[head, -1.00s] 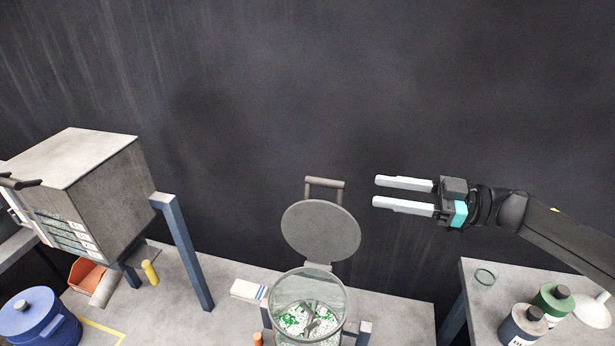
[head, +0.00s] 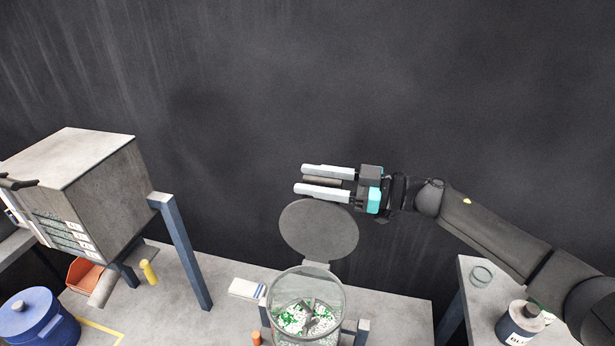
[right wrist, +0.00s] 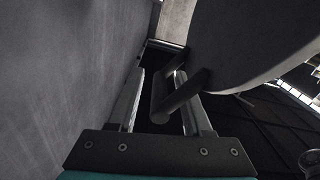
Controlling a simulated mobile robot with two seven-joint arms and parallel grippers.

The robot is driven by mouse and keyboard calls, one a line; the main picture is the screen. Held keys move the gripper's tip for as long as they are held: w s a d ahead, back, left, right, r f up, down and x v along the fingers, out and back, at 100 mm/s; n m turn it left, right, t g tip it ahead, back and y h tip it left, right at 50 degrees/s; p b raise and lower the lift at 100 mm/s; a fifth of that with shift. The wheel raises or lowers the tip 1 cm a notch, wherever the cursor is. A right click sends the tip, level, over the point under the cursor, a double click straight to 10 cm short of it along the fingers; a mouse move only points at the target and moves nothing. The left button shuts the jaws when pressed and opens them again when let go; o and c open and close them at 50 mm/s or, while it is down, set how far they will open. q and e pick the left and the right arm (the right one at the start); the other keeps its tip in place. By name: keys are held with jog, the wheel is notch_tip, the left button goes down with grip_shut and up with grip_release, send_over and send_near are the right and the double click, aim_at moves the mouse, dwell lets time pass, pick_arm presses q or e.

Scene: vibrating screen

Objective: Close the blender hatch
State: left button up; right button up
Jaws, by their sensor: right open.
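The blender hatch (head: 318,230) is a round grey lid, standing open and upright behind the blender's clear drum (head: 306,292). The drum holds green and white bits. The hatch's bar handle (head: 322,181) is at its top. My right gripper (head: 308,179) is open, with one finger on either side of the handle bar. In the right wrist view, the handle (right wrist: 172,98) lies between the two open fingers (right wrist: 158,100), and the hatch (right wrist: 245,45) fills the upper right. I cannot tell whether either finger touches the bar. My left gripper is not in view.
A grey box machine (head: 85,190) on blue legs stands at the left. A blue pot (head: 38,318) is at the lower left. A side table (head: 470,300) with a dark bottle (head: 520,325) stands at the right. The dark wall is behind the hatch.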

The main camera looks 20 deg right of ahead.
jog(key=shift+w+a, duration=0.35)
jog(key=shift+a, duration=0.15)
jog(key=shift+c, duration=0.4)
grip_shut()
jog(key=shift+d+r, duration=0.1)
dwell(0.7)
